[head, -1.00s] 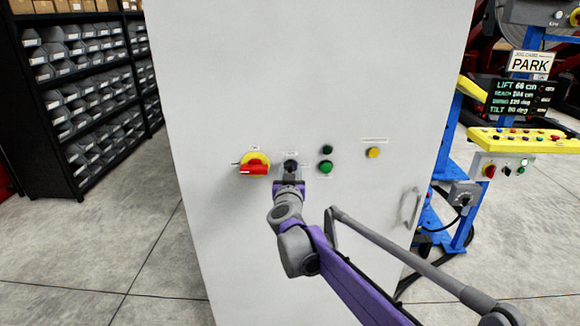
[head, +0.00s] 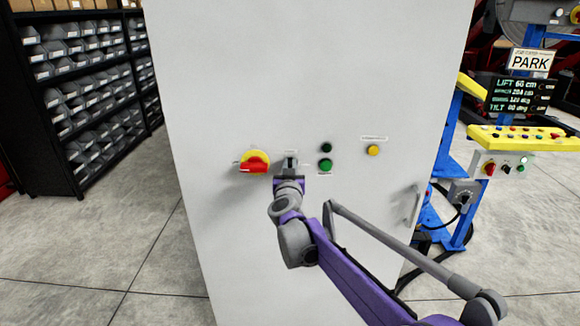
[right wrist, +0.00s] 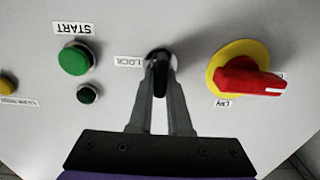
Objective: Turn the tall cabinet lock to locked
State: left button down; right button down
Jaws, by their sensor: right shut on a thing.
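The tall cabinet (head: 315,80) is a pale grey upright box in the middle of the head view. Its lock (right wrist: 158,54) is a small dark round fitting beside a "LOCK" label, upside down in the right wrist view. My right gripper (head: 290,164) is at the lock, with its fingers pointing at the cabinet face. In the right wrist view the gripper (right wrist: 159,68) is shut on the lock's dark turning part between its fingertips. The fingers hide most of the lock, so its angle cannot be told. My left gripper is not in view.
A red rotary switch on a yellow plate (head: 256,163) sits close left of the gripper in the head view. Green buttons (head: 326,165) and a yellow lamp (head: 373,150) are to the right. A cabinet handle (head: 415,206) and a blue control stand (head: 460,225) are farther right.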

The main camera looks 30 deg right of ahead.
jog(key=shift+m, duration=0.4)
jog(key=m, duration=0.2)
jog(key=shift+s+d+m, duration=0.1)
jog(key=shift+d+m, duration=0.05)
jog(key=shift+m, duration=0.25)
jog(key=m, duration=0.4)
jog(key=m+p, duration=0.1)
jog(key=m, duration=0.4)
jog(key=f+m, duration=0.1)
jog(key=m, duration=0.4)
jog(key=shift+s+d, duration=0.2)
jog(key=shift+d, duration=0.1)
jog(key=shift+m, duration=0.3)
jog(key=c, duration=0.9)
grip_release()
jog(key=shift+o, duration=0.2)
